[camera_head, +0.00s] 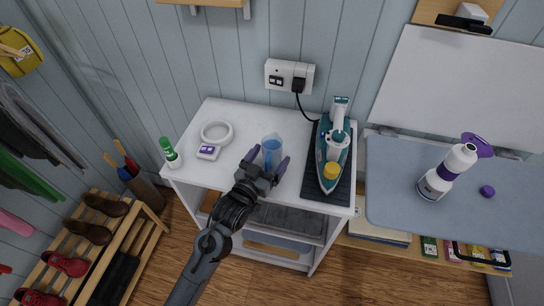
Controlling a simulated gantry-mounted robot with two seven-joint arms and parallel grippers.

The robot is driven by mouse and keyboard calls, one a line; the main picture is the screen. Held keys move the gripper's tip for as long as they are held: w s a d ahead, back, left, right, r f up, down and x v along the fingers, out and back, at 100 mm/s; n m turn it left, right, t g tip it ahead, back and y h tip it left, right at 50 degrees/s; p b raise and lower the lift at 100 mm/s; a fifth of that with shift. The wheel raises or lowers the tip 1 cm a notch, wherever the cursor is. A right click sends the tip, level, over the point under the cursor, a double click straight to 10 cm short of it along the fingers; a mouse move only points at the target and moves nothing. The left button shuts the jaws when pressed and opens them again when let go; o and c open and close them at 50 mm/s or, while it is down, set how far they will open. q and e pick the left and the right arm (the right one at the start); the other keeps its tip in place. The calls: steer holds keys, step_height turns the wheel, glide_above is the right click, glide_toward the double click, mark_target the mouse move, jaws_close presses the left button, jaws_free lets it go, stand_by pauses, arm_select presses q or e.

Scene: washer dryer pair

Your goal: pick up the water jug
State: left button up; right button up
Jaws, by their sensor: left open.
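The water jug (272,150) is a small clear blue jug standing upright on the white cabinet top (248,119). My left gripper (266,165) is open at the near side of the jug. Its two purple-tipped fingers lie to the left and right of the jug's lower part. The jug's base is partly hidden behind the gripper, and I cannot tell whether the fingers touch it. My right gripper is not in view.
A teal iron (333,150) stands on a dark mat right of the jug. A white ring (217,133), a small white device (208,152) and a green-capped bottle (170,153) are on the left. A white spray bottle (448,172) stands on the blue board (400,200).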

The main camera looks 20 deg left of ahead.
arm_select(q)
steer(key=shift+w, duration=0.1)
steer(key=c, duration=1.1)
steer(key=shift+c, duration=0.8)
steer(key=shift+r, duration=0.2)
